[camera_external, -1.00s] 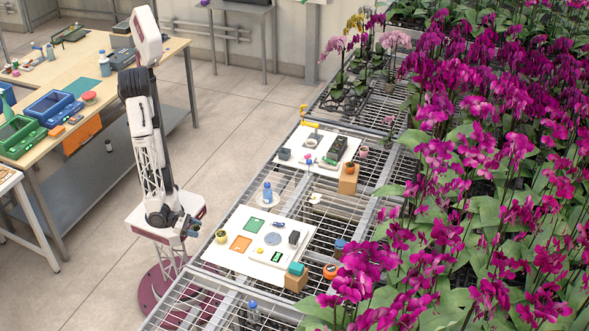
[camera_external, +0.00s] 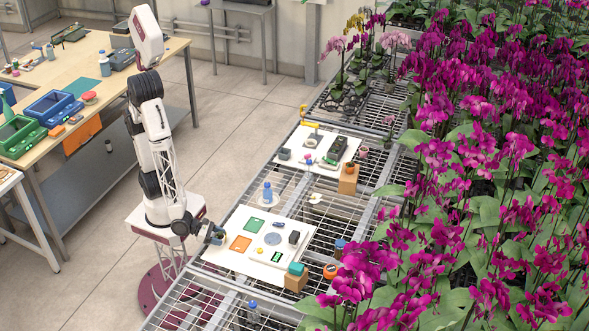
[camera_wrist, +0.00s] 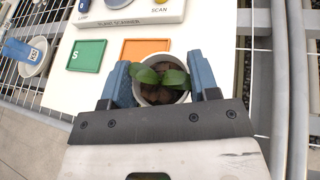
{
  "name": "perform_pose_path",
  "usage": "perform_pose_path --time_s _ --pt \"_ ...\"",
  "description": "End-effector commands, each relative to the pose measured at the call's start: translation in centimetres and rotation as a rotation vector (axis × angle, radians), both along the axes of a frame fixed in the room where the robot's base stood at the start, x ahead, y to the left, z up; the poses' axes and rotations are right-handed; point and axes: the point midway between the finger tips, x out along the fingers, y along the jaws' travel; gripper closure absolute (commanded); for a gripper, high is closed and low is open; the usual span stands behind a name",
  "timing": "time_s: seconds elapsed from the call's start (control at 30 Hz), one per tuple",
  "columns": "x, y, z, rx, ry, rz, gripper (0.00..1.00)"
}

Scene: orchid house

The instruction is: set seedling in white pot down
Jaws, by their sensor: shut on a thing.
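The seedling in a white pot (camera_wrist: 160,92) has two broad green leaves over brown potting medium. In the wrist view it sits between the blue fingers of my gripper (camera_wrist: 163,88), which are shut on the pot from both sides. In the external view my gripper (camera_external: 216,238) is at the left edge of the white board (camera_external: 238,268), largely covering the pot. Whether the pot's base touches the board cannot be told. A green square (camera_external: 254,225) marked S and an orange square (camera_external: 240,243) lie on the board just beyond the pot.
A wooden block (camera_external: 296,281) is at the right corner. Orchids (camera_external: 470,180) crowd the right.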

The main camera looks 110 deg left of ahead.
Motion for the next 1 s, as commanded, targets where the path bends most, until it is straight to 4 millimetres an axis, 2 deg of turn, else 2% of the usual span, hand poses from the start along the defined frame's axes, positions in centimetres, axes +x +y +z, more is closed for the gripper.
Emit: perform_pose_path --time_s 0.2,0.4,1.0 --pt "2.7 0.9 0.1 0.002 -0.003 0.002 0.7" --pt "4.1 1.3 0.2 0.005 -0.004 0.001 0.7" --pt "4.8 1.3 0.2 0.006 -0.004 0.0 0.7"
